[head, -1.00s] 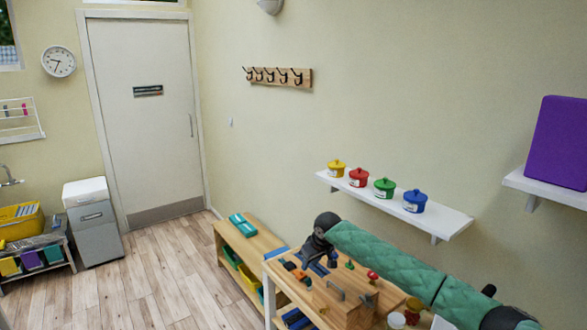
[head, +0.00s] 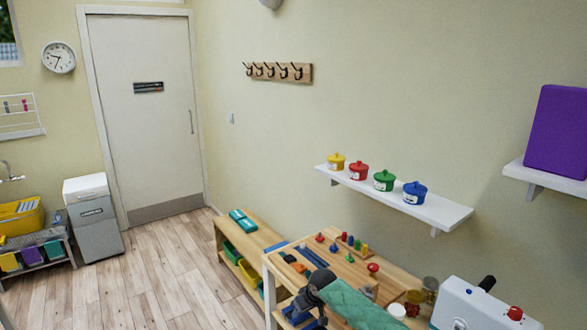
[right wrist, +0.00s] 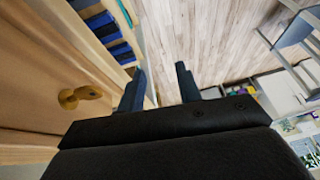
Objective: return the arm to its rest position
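My right arm, in a green quilted sleeve (head: 360,308), comes in from the bottom of the head view. Its dark gripper (head: 303,300) is low at the front left corner of the wooden activity table (head: 285,262). In the right wrist view my right gripper (right wrist: 160,88) has its two fingers apart with nothing between them. Wood surfaces lie close on its left, and open floor shows beyond the fingertips. I cannot tell whether the gripper touches the table. My left gripper is in neither view.
The table carries pegs, blue bars and jars. A white box (head: 478,308) with a red knob stands at the right. A wall shelf (head: 440,212) holds several lidded pots. A low wooden bench (head: 255,240) stands behind the table. The wood floor (head: 160,270) at left is clear.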

